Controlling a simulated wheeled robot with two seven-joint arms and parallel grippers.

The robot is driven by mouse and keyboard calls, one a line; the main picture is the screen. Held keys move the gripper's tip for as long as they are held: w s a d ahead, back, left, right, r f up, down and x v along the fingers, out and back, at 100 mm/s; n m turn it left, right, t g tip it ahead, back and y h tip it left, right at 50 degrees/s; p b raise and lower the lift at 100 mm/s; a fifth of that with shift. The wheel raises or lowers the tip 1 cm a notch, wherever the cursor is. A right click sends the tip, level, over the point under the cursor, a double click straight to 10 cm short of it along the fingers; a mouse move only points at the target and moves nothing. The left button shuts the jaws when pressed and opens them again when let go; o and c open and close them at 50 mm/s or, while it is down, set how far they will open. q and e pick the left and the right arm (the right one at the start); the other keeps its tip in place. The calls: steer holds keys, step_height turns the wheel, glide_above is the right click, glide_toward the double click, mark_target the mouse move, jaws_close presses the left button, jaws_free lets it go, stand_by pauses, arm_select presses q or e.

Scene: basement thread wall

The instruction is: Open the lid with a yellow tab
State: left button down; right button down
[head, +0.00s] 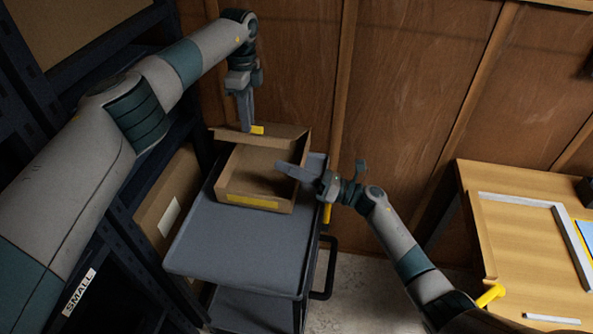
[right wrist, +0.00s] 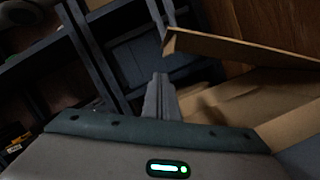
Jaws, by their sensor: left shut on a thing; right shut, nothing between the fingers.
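A cardboard box (head: 273,205) with a yellow strip on its front stands on a grey cart. Its lid (head: 285,135) is raised at the back, and the inside of the box shows. The yellow tab (head: 258,130) is on the lid's edge. My left gripper (head: 247,127) points down and is shut on the tab. My right gripper (head: 280,166) is shut and empty at the box's right side, its fingertips by the opening below the lid. In the right wrist view the shut fingers (right wrist: 160,80) are left of the lid (right wrist: 235,46) and the box (right wrist: 275,125).
The grey cart top (head: 235,245) is clear in front of the box. Dark shelving (head: 110,215) with a cardboard box (head: 170,200) stands close on the left. A wooden wall (head: 400,80) is behind, and a wooden table (head: 510,220) is on the right.

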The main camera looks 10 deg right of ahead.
arm_select(q)
steer(key=shift+w+f, duration=0.1)
arm_select(e)
steer(key=w+a+r, duration=0.4)
steer(key=shift+w+r, duration=0.2)
steer(key=shift+r, duration=0.05)
steer(key=shift+a+r, duration=0.1)
